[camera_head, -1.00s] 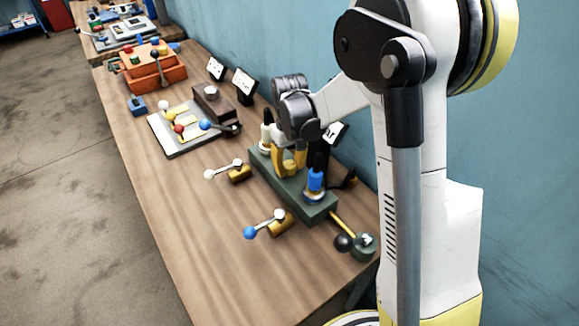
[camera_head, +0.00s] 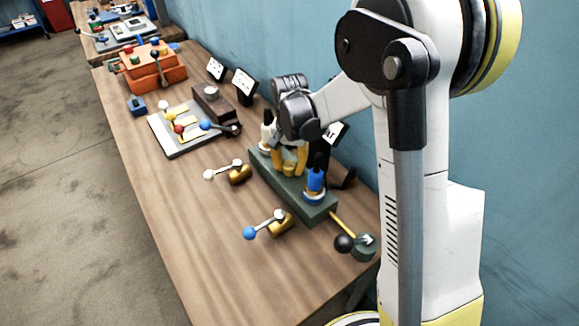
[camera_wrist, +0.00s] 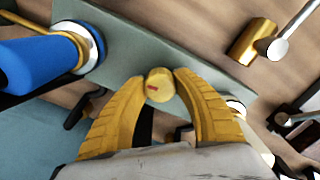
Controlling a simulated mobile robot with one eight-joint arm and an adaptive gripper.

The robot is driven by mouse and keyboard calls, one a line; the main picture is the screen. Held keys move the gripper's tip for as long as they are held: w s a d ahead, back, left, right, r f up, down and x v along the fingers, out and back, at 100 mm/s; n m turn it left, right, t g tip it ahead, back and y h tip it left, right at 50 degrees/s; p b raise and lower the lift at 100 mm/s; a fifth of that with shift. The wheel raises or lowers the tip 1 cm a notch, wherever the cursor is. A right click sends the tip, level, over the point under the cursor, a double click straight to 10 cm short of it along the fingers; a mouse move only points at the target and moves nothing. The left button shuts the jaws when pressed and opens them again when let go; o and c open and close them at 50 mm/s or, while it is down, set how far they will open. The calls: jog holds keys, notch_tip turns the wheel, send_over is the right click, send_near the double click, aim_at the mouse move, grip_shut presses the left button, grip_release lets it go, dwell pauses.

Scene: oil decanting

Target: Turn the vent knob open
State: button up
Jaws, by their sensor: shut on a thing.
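The vent knob (camera_wrist: 159,85) is a small round brass knob with a red mark on its top, set on the long green block (camera_head: 318,212). In the wrist view it sits between the tips of my gripper (camera_wrist: 160,90), whose two yellow fingers are closed on its sides. In the head view my gripper (camera_head: 289,163) points down at the block's middle, between a blue-bodied fitting (camera_head: 315,180) and a white-bodied one (camera_head: 267,132). My wrist partly hides the card stand (camera_head: 336,131) behind the block.
A white-knobbed lever (camera_head: 222,171) and a blue-knobbed lever (camera_head: 264,225) stand on brass bodies in front of the block. A black-balled valve (camera_head: 345,243) is at its near end. A grey plate (camera_head: 180,130) with coloured knobs lies farther along the bench. The bench's front strip is clear.

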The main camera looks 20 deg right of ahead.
aim_at(289, 164)
jog(key=shift+m, duration=0.5)
jog(key=o, duration=1.2)
jog(key=shift+r, duration=0.15)
notch_tip(289, 164, up, 12)
jog(key=shift+f, duration=0.1)
